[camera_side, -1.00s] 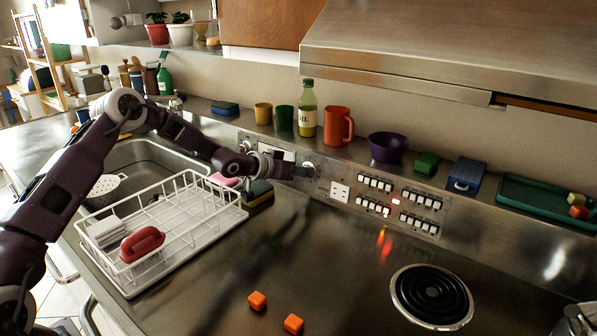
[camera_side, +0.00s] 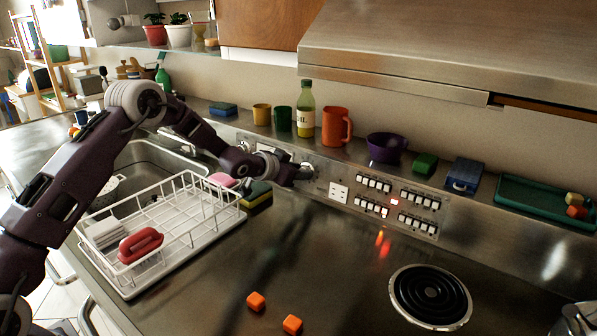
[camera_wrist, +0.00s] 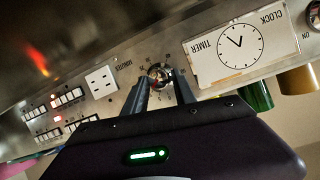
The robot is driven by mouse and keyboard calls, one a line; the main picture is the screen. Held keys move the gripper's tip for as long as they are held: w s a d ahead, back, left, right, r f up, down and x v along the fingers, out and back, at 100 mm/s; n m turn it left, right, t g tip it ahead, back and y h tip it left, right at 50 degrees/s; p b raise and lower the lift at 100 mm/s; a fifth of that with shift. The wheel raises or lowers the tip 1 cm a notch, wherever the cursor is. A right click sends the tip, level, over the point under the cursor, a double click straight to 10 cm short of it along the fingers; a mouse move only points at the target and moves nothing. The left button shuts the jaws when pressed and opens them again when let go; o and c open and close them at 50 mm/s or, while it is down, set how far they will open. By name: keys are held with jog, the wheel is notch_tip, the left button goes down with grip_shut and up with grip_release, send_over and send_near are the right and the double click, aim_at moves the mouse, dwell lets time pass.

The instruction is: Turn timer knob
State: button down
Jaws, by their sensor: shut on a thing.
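In the side view the knob (camera_side: 307,169) shows just past the end of my gripper (camera_side: 297,172). My gripper (camera_wrist: 160,84) is shut on the knob, one finger on either side of it. The fingers hide part of the knob's sides and some of the dial marks.
A white socket (camera_side: 339,192) and rows of white push buttons (camera_side: 373,184) with a red light sit right of the knob. An oil bottle (camera_side: 306,110) and an orange mug (camera_side: 336,127) stand on the ledge above. A dish rack (camera_side: 165,235) is at left.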

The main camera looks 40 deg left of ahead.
jog(key=shift+d, duration=0.15)
jog(key=c, duration=1)
grip_release()
jog(key=shift+f, duration=0.1)
jog(key=v, duration=0.7)
